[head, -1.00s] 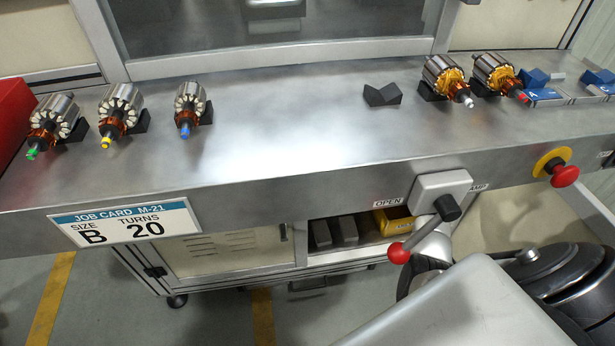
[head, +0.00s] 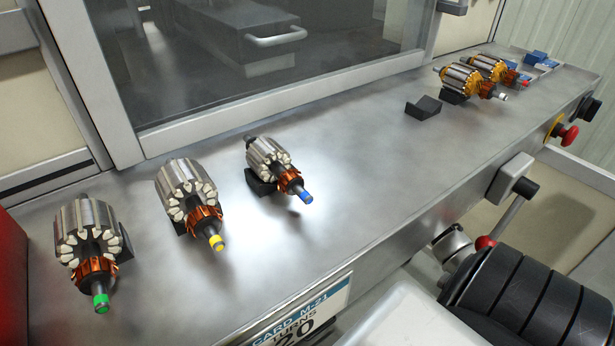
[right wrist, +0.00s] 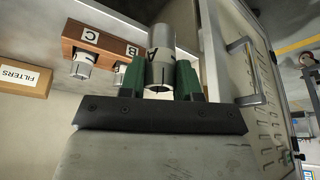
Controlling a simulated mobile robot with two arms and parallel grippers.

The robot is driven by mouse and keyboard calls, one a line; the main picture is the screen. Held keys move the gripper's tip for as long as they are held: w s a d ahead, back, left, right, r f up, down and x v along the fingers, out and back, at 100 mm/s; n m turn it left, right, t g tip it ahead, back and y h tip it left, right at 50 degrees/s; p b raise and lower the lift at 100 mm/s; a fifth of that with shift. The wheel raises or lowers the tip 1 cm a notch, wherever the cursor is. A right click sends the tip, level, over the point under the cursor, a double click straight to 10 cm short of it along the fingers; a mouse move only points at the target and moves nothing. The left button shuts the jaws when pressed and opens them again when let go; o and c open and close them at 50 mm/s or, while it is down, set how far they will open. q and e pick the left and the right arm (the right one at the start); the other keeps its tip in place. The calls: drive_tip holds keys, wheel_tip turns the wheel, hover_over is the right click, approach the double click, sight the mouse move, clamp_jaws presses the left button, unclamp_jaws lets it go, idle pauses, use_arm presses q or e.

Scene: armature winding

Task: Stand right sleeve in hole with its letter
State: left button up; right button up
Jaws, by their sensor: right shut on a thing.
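In the right wrist view my right gripper (right wrist: 160,82) is shut on a grey metal sleeve (right wrist: 160,45) marked with a dark letter that looks like A. Beyond it is a brown wooden block (right wrist: 72,47) with white cards lettered C (right wrist: 90,38) and B (right wrist: 131,51). A metal sleeve (right wrist: 82,68) shows at the C card, and another (right wrist: 127,77) shows partly near the B card. The part of the block behind the held sleeve is hidden, and I see no empty hole. The held sleeve is apart from these sleeves. My left gripper is out of view.
A box marked FILTERS (right wrist: 22,78) is beside the block. A cabinet door with a handle (right wrist: 240,70) is at right. In the head view, armatures with green (head: 95,245), yellow (head: 192,195) and blue (head: 275,167) tips line the steel bench (head: 370,150); an empty black cradle (head: 423,108) stands beyond.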

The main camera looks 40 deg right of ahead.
drive_tip(key=w+a+f+b, duration=0.1)
drive_tip(key=w+a, duration=0.1)
drive_tip(key=w, duration=0.2)
drive_tip(key=w+a+f+b, duration=0.1)
drive_tip(key=w, duration=0.4)
drive_tip(key=w+a+f+b, duration=0.1)
drive_tip(key=w+a, duration=0.1)
drive_tip(key=w, duration=0.2)
drive_tip(key=shift+w+a+f, duration=0.25)
drive_tip(key=shift+w+a, duration=0.05)
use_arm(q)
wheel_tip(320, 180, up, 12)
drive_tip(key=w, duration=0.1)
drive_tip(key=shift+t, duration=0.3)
use_arm(e)
drive_tip(key=shift+f, duration=0.2)
drive_tip(key=o, duration=0.9)
drive_tip(key=shift+o, duration=0.2)
drive_tip(key=shift+r, duration=0.1)
